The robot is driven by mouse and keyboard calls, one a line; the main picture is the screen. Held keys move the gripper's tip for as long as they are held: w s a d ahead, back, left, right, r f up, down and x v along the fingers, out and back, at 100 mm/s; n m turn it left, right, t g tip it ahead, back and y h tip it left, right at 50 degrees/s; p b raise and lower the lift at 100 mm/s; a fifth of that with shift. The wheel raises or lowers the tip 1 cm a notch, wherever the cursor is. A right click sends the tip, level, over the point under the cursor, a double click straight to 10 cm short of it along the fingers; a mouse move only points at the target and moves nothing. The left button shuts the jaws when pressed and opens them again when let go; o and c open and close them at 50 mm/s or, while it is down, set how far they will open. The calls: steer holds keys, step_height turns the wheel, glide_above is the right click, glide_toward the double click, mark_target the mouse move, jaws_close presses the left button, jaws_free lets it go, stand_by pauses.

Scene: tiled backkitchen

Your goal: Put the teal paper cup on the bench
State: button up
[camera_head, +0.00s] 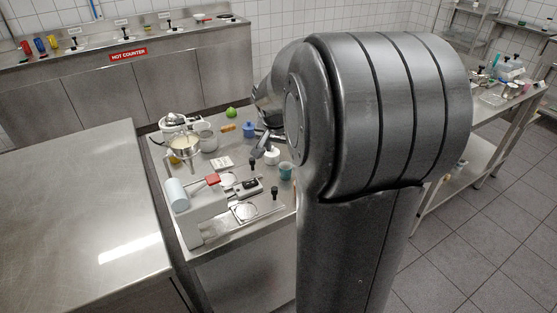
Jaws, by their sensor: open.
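A teal cup (286,171) stands upright near the right edge of the cluttered steel table, beside a small white cup (272,156). A pale teal cylinder (176,194) sits on a white machine at the table's front left. My gripper (265,147) is small and partly hidden behind my own arm; it appears open and empty above the table, behind and left of the teal cup. A bare steel bench (85,200) fills the left side. Which surface is the task's bench is not labelled.
A hot counter (128,70) runs along the back wall. Another laden table (480,125) stands right. The left bench top is clear.

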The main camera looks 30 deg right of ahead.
steer(key=s+a+r+n+t+y, duration=0.1)
steer(key=s+a+r+n, duration=0.2)
steer(key=s+a, duration=0.6)
steer(key=s+a+r+n+t+y, duration=0.1)
steer(key=s+a+r+n+y, duration=0.1)
steer(key=s+a+n, duration=0.4)
steer(key=s+a+r, duration=0.1)
steer(key=s+a, duration=0.3)
steer(key=s, duration=0.2)
steer(key=shift+s+r, duration=0.25)
steer(key=shift+s, duration=0.05)
